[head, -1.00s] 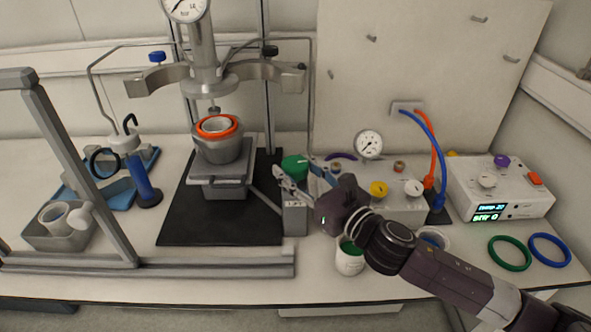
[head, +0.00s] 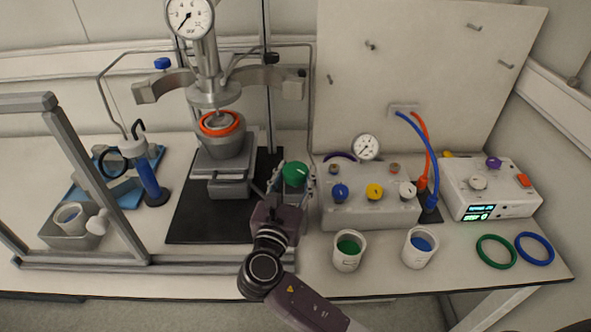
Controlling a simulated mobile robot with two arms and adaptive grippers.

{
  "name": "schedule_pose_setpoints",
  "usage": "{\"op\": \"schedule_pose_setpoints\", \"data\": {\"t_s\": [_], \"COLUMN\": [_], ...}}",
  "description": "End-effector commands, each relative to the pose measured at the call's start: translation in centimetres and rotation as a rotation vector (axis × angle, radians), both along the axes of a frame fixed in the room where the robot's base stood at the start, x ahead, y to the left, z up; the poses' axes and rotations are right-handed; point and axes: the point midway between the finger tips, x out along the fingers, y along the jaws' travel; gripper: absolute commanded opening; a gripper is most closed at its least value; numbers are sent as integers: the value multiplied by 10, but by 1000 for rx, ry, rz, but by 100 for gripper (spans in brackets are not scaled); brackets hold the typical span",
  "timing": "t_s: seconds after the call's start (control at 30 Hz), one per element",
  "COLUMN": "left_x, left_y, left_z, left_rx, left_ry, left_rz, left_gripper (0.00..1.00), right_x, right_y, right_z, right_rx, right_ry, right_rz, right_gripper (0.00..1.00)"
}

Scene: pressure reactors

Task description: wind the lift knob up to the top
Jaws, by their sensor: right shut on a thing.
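The lift knob (head: 295,172) is a round green knob on a grey post right of the lift. My right gripper (head: 284,184) is shut on it, covering the near left part and most of the post. The lift platform (head: 226,151) carries a grey vessel (head: 222,146) with an orange ring (head: 220,124) around its top. The vessel is under the reactor head (head: 214,96); a small gap shows between them. The lift body (head: 232,185) stands on a black mat (head: 195,222). My left gripper is not in view.
A control box (head: 370,207) with blue, yellow and white knobs stands right of the post. White cups with green (head: 348,252) and blue (head: 420,249) contents stand in front of it. A grey frame (head: 85,172) crosses the left side and the front.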

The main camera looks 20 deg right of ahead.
Motion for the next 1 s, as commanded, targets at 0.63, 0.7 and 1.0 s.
{"op": "schedule_pose_setpoints", "data": {"t_s": [0.63,0.7,1.0], "left_x": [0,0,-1], "left_y": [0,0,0], "left_z": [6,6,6], "left_rx": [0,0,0], "left_ry": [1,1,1], "left_rz": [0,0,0], "left_gripper": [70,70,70], "right_x": [1,1,1], "right_y": [-1,-1,-1], "right_z": [0,0,0], "right_rx": [-2,-2,-2], "right_ry": [-2,-2,-1], "right_rz": [-181,-181,-181], "right_gripper": [18,18,52]}}
